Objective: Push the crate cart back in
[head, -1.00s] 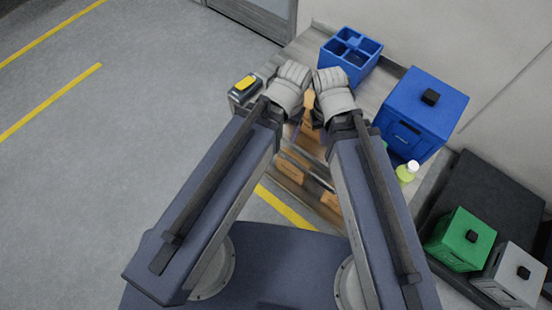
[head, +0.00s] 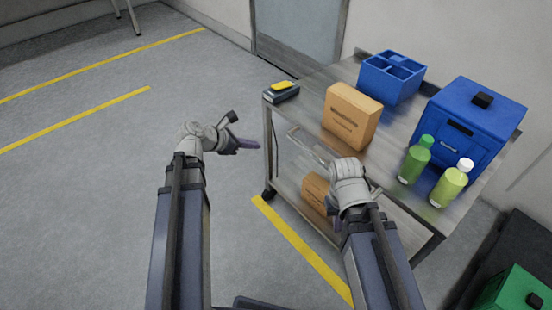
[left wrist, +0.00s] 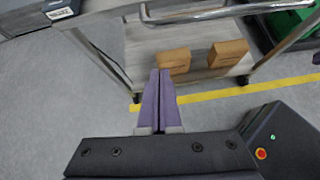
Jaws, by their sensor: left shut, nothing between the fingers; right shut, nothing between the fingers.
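The crate cart (head: 300,118) is a grey two-shelf cart with a metal push handle (head: 308,147) on its near side. The handle also shows at the top of the left wrist view (left wrist: 215,13). A front wheel (head: 268,193) stands close to the yellow floor line (head: 300,245). My left gripper (head: 256,146) is shut and empty, apart from the cart, left of its near-left corner. Its purple fingers (left wrist: 159,88) are together in the left wrist view. My right gripper is by the handle's right part; its fingers are largely hidden behind its wrist (head: 348,183), so contact is unclear.
The top shelf holds a cardboard box (head: 350,115), a blue divided tray (head: 392,76), a blue crate (head: 468,130), two bottles and a scanner-like device (head: 281,93). Boxes lie on the lower shelf. A dark platform with a green box (head: 515,290) is at right. Floor at left is clear.

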